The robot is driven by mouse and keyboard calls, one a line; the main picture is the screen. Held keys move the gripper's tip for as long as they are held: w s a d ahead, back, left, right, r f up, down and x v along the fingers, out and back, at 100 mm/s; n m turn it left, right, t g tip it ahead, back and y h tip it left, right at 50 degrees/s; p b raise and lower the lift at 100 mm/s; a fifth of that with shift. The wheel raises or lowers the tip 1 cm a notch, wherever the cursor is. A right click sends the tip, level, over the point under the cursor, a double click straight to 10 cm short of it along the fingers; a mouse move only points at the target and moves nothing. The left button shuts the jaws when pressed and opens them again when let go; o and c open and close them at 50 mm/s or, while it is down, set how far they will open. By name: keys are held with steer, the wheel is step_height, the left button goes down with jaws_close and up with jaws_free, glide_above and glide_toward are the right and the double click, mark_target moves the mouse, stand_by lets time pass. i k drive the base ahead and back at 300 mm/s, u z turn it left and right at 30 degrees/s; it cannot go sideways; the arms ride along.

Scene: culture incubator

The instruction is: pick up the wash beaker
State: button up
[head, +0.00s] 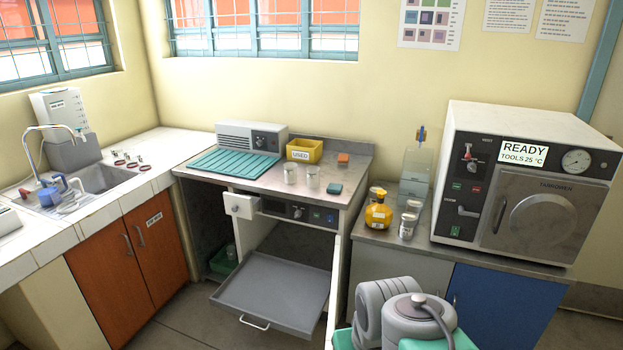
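Two clear beakers stand upright side by side on the grey metal bench top (235,187): a left beaker (290,174) and a right beaker (313,178). I see no readable label on either, so I cannot tell which is the wash beaker. Two more small, shiny vessels stand on the right counter: one at the back (413,207) and one in front (407,227). Part of my own arm shows at the bottom right, well in front of the bench. My gripper is not in view.
A yellow "USED" bin (304,151), a teal ribbed mat (233,161), an orange block (343,158) and a teal block (334,188) are around the beakers. Below, a grey tray shelf (270,295) sticks out beside an open door (333,285). A yellow bottle (378,213) stands right.

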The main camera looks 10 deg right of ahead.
mark_target(313, 173)
steer(key=u, duration=0.85)
steer(key=i, duration=0.9)
steer(key=u, duration=0.75)
steer(key=i, duration=0.85)
steer(key=z, duration=0.75)
steer(key=i, duration=0.75)
steer(key=z, duration=0.95)
steer(key=i, duration=0.55)
steer(key=u, duration=0.05)
